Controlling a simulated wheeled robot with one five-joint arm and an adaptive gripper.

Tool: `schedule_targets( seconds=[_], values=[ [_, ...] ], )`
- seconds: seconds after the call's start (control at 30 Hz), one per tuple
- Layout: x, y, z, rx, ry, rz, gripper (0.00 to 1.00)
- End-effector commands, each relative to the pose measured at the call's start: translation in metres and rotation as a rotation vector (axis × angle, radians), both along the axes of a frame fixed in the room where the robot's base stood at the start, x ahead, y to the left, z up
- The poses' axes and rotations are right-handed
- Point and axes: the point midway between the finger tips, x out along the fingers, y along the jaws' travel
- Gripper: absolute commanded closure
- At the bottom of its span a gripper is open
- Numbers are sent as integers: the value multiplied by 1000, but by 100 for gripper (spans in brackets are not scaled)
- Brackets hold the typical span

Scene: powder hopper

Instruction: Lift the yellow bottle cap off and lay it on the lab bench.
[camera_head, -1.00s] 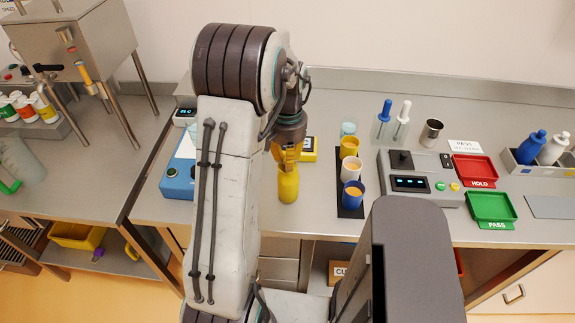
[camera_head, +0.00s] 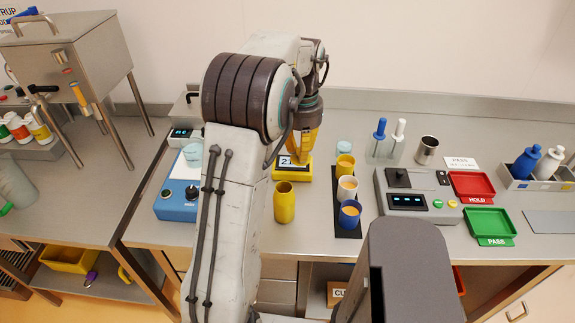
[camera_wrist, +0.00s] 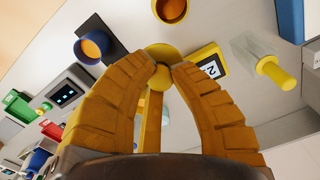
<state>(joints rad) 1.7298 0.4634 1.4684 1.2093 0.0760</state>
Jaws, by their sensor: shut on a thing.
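The yellow bottle (camera_head: 285,207) stands upright on the lab bench (camera_head: 330,247), its top open. In the wrist view, an open yellow rim with orange inside, at the top edge, looks like this bottle (camera_wrist: 172,9). My gripper (camera_head: 301,150) is beyond the bottle and slightly right of it, over a yellow numbered block. In the wrist view, the gripper's fingertips (camera_wrist: 161,65) are shut on the round yellow cap (camera_wrist: 160,51), clear of the bottle. The cap is hard to tell apart from the gripper in the head view.
The yellow numbered block (camera_head: 291,172) lies below my gripper. A black strip with several cups (camera_head: 347,188) stands to the right, and a blue device (camera_head: 178,200) to the left. Bare bench shows around the bottle's front.

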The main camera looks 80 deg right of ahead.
Motion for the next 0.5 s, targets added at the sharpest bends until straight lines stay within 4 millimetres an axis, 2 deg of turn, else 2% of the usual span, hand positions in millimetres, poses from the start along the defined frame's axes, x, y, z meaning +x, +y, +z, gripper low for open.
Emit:
schedule_targets(
  seconds=[0.2,0.5],
  values=[
    [-22,-21,18,-1,0,-2,100],
    [-39,-38,33,-1,0,-1,100]
  ],
)
